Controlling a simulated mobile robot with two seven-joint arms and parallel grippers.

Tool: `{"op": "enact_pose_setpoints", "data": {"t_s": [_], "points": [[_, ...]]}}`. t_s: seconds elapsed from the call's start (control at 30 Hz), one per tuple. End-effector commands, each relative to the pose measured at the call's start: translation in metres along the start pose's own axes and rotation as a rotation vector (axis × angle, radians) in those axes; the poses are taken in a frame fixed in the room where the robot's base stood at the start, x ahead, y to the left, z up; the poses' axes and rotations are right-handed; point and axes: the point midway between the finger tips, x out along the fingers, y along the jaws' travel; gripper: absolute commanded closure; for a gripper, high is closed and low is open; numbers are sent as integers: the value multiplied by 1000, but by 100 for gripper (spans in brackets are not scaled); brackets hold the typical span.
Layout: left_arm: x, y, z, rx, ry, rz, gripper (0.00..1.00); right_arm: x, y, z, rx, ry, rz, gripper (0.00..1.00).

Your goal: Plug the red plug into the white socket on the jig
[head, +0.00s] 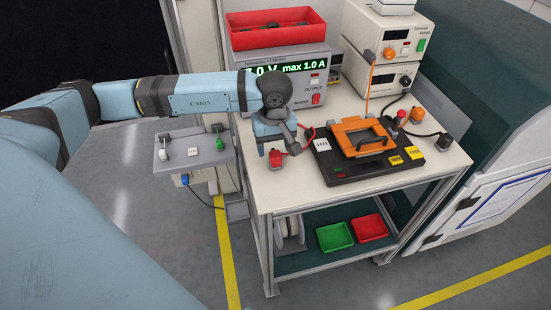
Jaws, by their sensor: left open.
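The red plug (276,159) lies on the white table top near its left front edge. A red lead runs from its area up to the right. My left gripper (281,148) is open just above and behind the red plug, with its fingers pointing down. I cannot tell whether the fingers touch it. The jig (345,175) is a black base to the right of the plug, with an orange clamp and handle (362,137) on top. A white block (322,145), apparently the white socket, sits at the jig's left back corner. My right gripper is not in view.
A power supply (290,88) with a red bin (275,30) on top stands behind my gripper. A black plug (444,142) and a red knob (401,116) are right of the jig. A side shelf (195,160) adjoins the table's left. Green and red trays sit below.

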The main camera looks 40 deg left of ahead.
Motion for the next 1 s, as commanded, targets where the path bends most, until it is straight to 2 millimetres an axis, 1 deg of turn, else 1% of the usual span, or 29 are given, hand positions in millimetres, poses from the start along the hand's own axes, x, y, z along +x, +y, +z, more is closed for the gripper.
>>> {"op": "enact_pose_setpoints", "data": {"t_s": [0.1, 0.23, 0.33, 0.6, 0.77, 0.8, 0.83, 1.0], "points": [[18, 3, 0, 0, -3, -3, 38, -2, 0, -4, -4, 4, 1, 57], [36, 3, 0, 0, -3, -2, 38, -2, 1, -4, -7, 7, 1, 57], [40, 3, -1, 0, 0, -1, 38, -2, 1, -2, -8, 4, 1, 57], [40, 3, -1, 0, 0, -1, 38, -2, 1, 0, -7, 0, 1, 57], [40, 3, -1, 0, 0, -1, 75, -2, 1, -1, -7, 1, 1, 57], [40, 3, -1, 0, 0, -1, 84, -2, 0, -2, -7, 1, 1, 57], [40, 3, -1, 0, 0, -1, 89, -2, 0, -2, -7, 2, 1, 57], [40, 3, -1, 0, 0, 0, 89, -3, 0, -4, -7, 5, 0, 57]]}}
